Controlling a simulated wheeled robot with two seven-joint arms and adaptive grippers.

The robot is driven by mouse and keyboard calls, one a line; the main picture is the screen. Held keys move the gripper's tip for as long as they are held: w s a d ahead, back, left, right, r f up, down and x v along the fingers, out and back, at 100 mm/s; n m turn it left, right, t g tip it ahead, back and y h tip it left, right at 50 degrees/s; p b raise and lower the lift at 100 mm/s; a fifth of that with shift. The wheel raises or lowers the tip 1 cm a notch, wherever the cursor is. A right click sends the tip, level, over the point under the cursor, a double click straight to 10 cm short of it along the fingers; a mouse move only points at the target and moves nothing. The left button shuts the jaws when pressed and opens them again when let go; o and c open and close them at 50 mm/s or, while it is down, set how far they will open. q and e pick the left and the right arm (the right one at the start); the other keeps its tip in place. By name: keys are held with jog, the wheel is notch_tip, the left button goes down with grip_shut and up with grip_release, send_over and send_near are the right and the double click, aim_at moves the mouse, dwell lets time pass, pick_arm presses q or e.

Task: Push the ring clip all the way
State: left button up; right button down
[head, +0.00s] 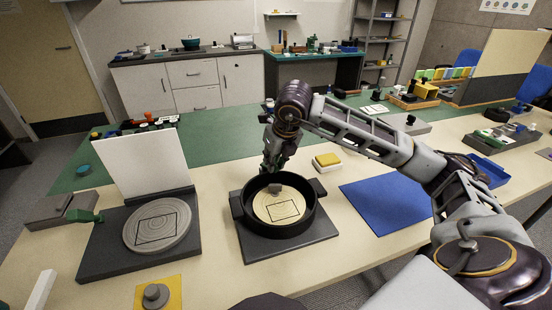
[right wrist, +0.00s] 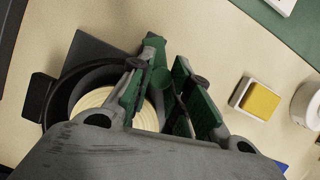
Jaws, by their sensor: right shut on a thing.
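A black round ring pan (head: 277,231) with side lugs sits on a dark square base on the table. Inside it lies a tan disc (head: 270,206) marked with a rectangle, with a small grey knob at its far edge. My right gripper (head: 270,168) points down at the pan's far rim. In the right wrist view, my right gripper (right wrist: 170,70) is shut on a small green piece (right wrist: 161,82) beside the pan's rim (right wrist: 60,100). The fingers partly hide this piece, and I cannot tell whether it is the ring clip. My left gripper is not in view.
A yellow-topped block (head: 327,160) and blue mat (head: 388,205) lie right of the pan.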

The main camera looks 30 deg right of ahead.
jog(key=m, duration=0.1)
jog(key=a+m+h, duration=0.1)
jog(key=shift+r+m, duration=0.1)
jog(key=shift+m, duration=0.2)
jog(key=shift+a+m+h, duration=0.35)
jog(key=shift+m+h, duration=0.05)
jog(key=shift+m, duration=0.5)
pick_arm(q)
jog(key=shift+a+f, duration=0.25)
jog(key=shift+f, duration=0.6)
pick_arm(e)
jog(key=shift+a+m, duration=0.2)
jog(key=shift+m, duration=0.6)
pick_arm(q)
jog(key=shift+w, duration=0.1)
pick_arm(e)
jog(key=shift+g+h, duration=0.3)
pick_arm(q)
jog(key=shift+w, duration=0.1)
pick_arm(e)
jog(key=c, duration=1.3)
grip_release()
jog(key=shift+a, duration=0.1)
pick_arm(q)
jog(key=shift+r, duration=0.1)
pick_arm(e)
jog(key=v, duration=1.1)
jog(key=shift+r, duration=0.35)
